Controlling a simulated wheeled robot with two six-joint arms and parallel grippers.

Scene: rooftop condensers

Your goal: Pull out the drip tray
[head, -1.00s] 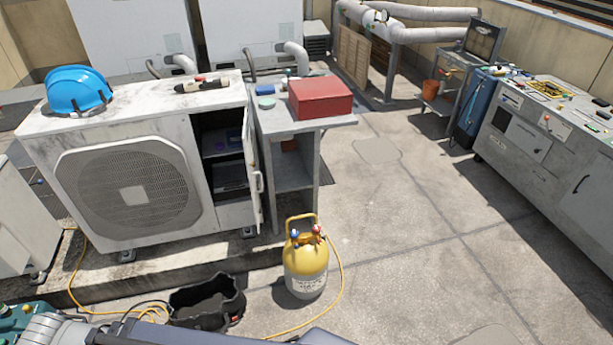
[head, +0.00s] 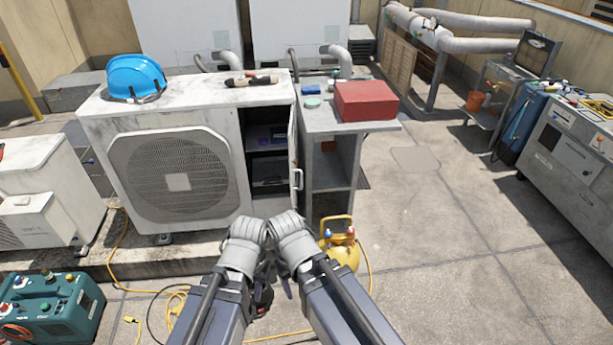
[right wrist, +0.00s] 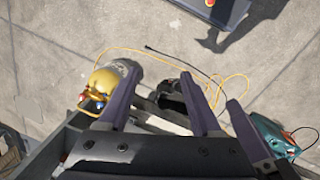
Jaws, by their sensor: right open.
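The white condenser unit (head: 178,180) stands at left centre in the head view with its narrow side compartment open. A dark tray-like piece (head: 268,172) sits low inside that compartment, in shadow; I cannot make out its edges. The door (head: 297,178) stands swung out at the right of the opening. Both my arms reach up from the bottom, wrists close together in front of the unit. My left gripper (head: 280,283) is mostly hidden between the forearms; its jaw state is unclear. My right gripper (right wrist: 157,105) is open, fingers apart, over the ground.
A yellow cylinder (head: 343,250) stands right of my arms. A grey stand (head: 330,162) with a red box (head: 365,101) adjoins the unit. A teal machine (head: 50,308) and yellow hose lie lower left.

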